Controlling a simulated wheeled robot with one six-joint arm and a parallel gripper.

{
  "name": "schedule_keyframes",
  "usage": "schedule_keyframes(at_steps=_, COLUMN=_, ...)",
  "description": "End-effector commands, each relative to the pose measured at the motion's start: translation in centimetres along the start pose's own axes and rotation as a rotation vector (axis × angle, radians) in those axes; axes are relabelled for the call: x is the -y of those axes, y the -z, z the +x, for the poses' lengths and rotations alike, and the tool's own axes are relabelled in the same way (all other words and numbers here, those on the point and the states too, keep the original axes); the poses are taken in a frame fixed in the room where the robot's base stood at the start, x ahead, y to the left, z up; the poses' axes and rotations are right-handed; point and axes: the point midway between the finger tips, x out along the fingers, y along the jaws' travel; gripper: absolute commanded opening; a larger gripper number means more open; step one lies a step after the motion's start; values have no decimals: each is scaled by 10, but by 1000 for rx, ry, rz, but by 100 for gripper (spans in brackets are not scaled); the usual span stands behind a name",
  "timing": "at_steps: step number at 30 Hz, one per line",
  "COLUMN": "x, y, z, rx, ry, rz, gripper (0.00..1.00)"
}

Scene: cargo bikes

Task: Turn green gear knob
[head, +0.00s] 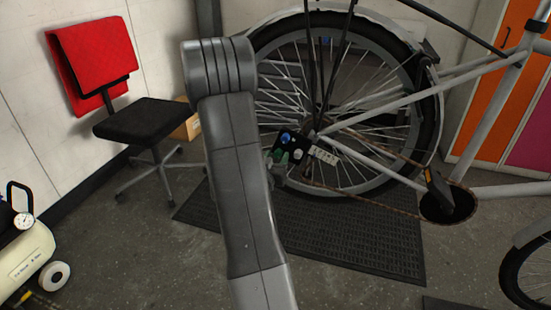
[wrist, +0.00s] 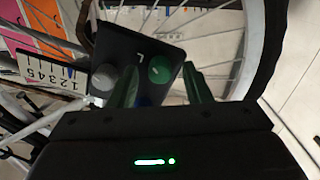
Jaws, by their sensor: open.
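The green gear knob (wrist: 160,68) is a round knob on a dark panel (wrist: 136,48) in the wrist view. It shows between the two fingers of my open gripper (wrist: 162,66), with gaps on both sides. I cannot tell how deep the fingertips reach around it. In the head view the panel (head: 303,144) sits by the rear wheel's hub, with the green knob (head: 281,157) at its lower left. My arm and gripper come close to it from the left and hide part of it.
A blue knob (head: 286,138) and a grey knob (wrist: 103,80) sit beside the green one. A white plate marked 12345 (wrist: 48,75) is near the panel. The bicycle wheel's tyre (head: 432,110) and spokes surround the area. A black chair (head: 147,118) stands at left.

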Motion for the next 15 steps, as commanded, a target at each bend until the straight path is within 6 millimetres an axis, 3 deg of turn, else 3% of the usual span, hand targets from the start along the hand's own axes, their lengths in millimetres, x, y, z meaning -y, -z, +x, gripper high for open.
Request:
schedule_keyframes(at_steps=6, x=0, y=0, z=0, rx=0, ry=0, rz=0, gripper=44)
schedule_keyframes(at_steps=13, x=0, y=0, z=0, rx=0, ry=0, rz=0, gripper=1)
schedule_keyframes(at_steps=15, x=0, y=0, z=0, rx=0, ry=0, rz=0, gripper=0)
